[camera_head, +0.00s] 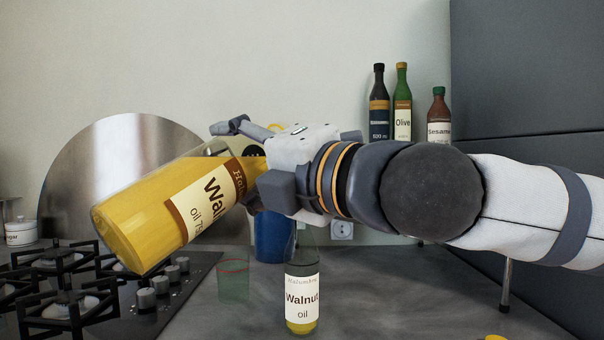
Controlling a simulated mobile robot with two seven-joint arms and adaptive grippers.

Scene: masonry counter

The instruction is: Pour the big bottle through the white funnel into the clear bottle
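The big bottle (150,217), full of yellow walnut oil, is in the air at left, tilted with its base toward the lower left. Its upper end is partly hidden behind my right gripper (243,160), which is shut on it. The clear bottle (302,298) stands upright on the counter, lower right of the big bottle, with a walnut oil label and some yellow oil at the bottom. Its top is close below my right gripper and hard to make out. I cannot make out the white funnel. My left gripper is not in view.
A greenish glass (234,280) and a blue container (270,238) stand near the clear bottle. A gas hob (185,298) lies at lower left. Several dark bottles, including an olive oil bottle (402,110), stand at the back right. The counter right of the clear bottle is mostly free.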

